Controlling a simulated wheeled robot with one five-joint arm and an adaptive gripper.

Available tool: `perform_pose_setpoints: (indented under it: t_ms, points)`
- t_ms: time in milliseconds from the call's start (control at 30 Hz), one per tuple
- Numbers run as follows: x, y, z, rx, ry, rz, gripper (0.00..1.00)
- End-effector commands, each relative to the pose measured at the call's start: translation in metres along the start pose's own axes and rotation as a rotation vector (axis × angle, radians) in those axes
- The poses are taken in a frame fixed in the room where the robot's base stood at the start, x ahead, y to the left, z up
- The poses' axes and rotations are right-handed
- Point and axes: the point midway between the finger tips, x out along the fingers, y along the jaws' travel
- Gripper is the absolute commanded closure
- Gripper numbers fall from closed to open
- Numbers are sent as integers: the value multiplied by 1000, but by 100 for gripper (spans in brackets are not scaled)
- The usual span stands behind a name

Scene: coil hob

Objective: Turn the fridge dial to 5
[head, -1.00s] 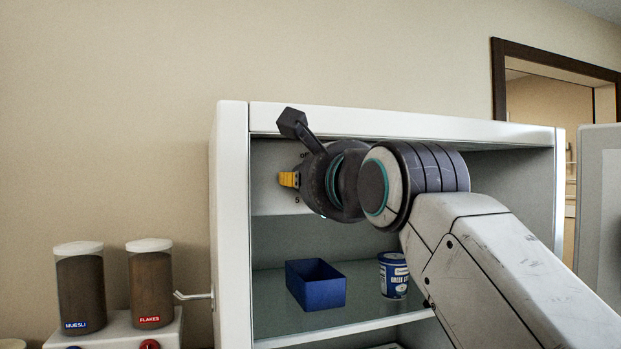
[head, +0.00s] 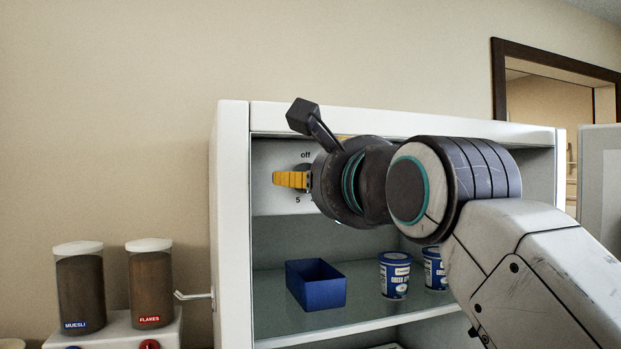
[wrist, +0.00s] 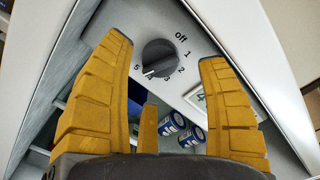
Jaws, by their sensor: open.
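The fridge dial (wrist: 160,58) is a dark round knob on a white panel, with off and 1 to 5 printed around it. In the wrist view its ridge runs from lower left to upper right, and a light mark at the lower-left end seems to sit near 4. My gripper (wrist: 166,50) is open and empty, with a yellow finger on each side of the dial in that view; the knob looks to be beyond the fingertips, with no visible contact. In the head view my gripper (head: 291,179) and wrist hide most of the dial.
The dial panel is inside the open white fridge (head: 232,220), under its top. A blue bin (head: 316,286) and blue tubs (head: 395,277) stand on the glass shelf below. A framed card (wrist: 196,97) is beside the dial. Cereal dispensers (head: 80,290) stand left outside.

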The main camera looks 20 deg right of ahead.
Motion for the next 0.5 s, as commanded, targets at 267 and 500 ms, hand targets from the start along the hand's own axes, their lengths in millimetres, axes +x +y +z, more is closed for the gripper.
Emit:
perform_pose_setpoints:
  t_ms: [267,500]
  points:
    - [-48,0,0,0,-1,-1,32]
    - [-72,0,0,0,-1,0,32]
